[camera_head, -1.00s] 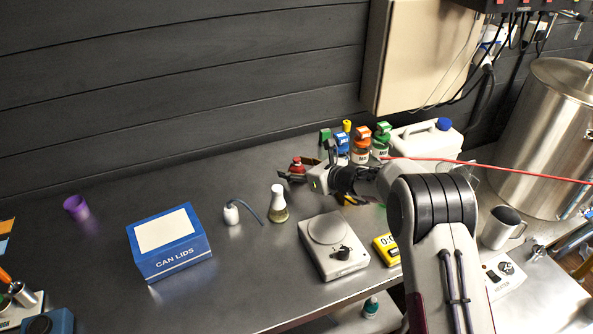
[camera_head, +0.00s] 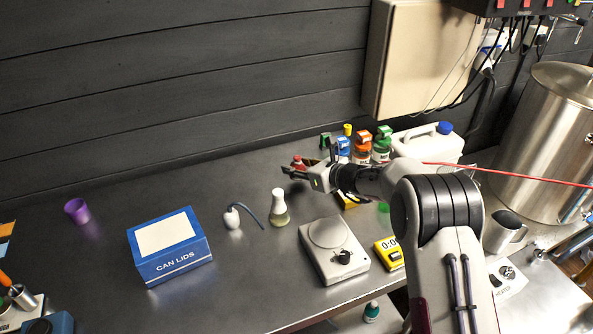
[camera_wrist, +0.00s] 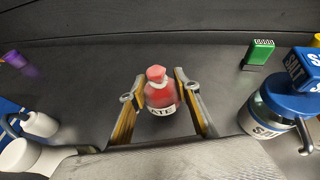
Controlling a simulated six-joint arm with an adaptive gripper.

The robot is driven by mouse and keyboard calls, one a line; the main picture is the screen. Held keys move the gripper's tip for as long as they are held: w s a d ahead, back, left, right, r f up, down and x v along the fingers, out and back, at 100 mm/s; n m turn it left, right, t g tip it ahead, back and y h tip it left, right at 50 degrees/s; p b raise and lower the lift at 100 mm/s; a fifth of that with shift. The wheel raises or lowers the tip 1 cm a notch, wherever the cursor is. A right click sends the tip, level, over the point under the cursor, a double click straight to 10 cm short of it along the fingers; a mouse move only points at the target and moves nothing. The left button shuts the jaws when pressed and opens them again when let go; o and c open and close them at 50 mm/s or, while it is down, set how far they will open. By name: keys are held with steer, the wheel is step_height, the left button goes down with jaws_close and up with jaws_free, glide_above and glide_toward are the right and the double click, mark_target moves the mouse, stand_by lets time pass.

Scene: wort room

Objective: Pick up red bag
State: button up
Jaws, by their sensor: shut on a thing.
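The red bag (camera_wrist: 159,92) is a small red pouch with a knotted top and a pale printed band. In the wrist view it sits between the two fingers of my gripper (camera_wrist: 160,100), which is shut on it. In the head view only a bit of the red bag (camera_head: 298,161) shows behind my gripper (camera_head: 300,172). The fingers hide the rest of it there. I cannot tell whether it touches the bench.
A salt jar (camera_wrist: 270,110) and green-lidded item (camera_wrist: 259,53) stand to the right in the wrist view. A flask (camera_head: 279,209), scale (camera_head: 335,262) and CAN LIDS box (camera_head: 170,250) are nearer the front.

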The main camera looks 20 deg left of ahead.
mark_target(296, 157)
step_height(296, 157, up, 8)
steer(key=shift+r, duration=0.1)
stand_by(0.4)
